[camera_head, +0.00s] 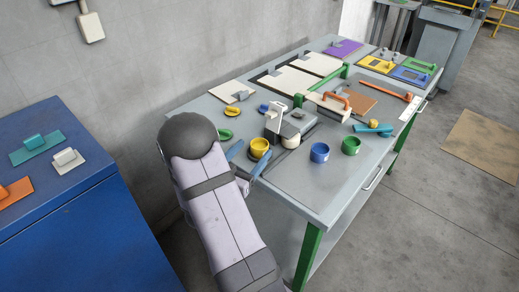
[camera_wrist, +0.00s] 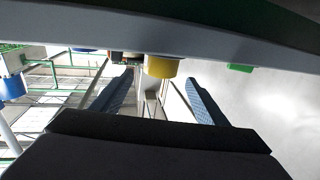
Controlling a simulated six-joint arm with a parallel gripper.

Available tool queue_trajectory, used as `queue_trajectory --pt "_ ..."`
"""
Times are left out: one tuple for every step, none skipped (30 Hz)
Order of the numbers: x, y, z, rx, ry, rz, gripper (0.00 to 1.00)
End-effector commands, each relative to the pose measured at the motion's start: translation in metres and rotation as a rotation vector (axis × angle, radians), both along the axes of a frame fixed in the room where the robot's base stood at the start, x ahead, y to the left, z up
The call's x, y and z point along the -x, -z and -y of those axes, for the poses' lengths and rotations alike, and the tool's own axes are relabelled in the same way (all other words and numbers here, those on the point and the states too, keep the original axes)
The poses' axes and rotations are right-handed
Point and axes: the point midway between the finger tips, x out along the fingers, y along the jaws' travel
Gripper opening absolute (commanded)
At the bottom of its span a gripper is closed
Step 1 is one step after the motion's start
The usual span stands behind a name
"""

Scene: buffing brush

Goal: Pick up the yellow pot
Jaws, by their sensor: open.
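The yellow pot (camera_head: 260,147) stands upright on the grey workbench (camera_head: 310,185), near its left front edge. My gripper (camera_head: 254,153) is open, with its two blue fingers at the near side of the pot, pointing toward it. In the wrist view, which appears upside down, the yellow pot (camera_wrist: 160,68) shows just beyond and between the open fingertips (camera_wrist: 159,78). Whether the fingers touch the pot cannot be told.
A grey machine (camera_head: 290,122) stands right behind the pot. A blue pot (camera_head: 319,152) and a green pot (camera_head: 351,145) stand to the right. A green round piece (camera_head: 225,134) and a yellow one (camera_head: 232,111) lie to the left.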

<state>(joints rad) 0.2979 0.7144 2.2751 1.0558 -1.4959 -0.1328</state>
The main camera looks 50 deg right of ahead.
Motion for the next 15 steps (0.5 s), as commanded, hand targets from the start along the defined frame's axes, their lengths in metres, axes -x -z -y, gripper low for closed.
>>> queue_trajectory --pt "0.000 0.000 0.001 0.000 0.000 0.000 0.68" --pt "-0.001 0.000 0.001 0.000 -0.001 0.000 0.68" --pt "-0.001 0.000 0.001 0.000 -0.001 0.000 0.68" --pt "-0.001 0.000 0.002 0.000 -0.001 0.000 0.68" --pt "-0.001 0.000 0.003 0.000 -0.001 0.000 0.68" --pt "-0.001 0.001 0.006 -0.001 0.000 0.000 0.68" --pt "-0.002 0.001 0.009 -0.001 0.001 0.000 0.68" --pt "-0.002 0.001 0.012 -0.001 0.002 0.000 0.68" --pt "-0.003 0.001 0.017 0.000 0.002 0.000 0.68" --pt "-0.003 0.002 0.020 0.000 0.002 0.000 0.68" --pt "-0.004 0.002 0.024 -0.001 0.003 0.000 0.68" --pt "-0.005 0.003 0.030 0.000 0.002 0.000 0.68" --pt "-0.006 0.004 0.033 0.000 0.002 0.000 0.68" --pt "-0.007 0.004 0.037 -0.001 0.002 0.000 0.68" --pt "-0.008 0.004 0.041 -0.001 0.001 0.001 0.68"
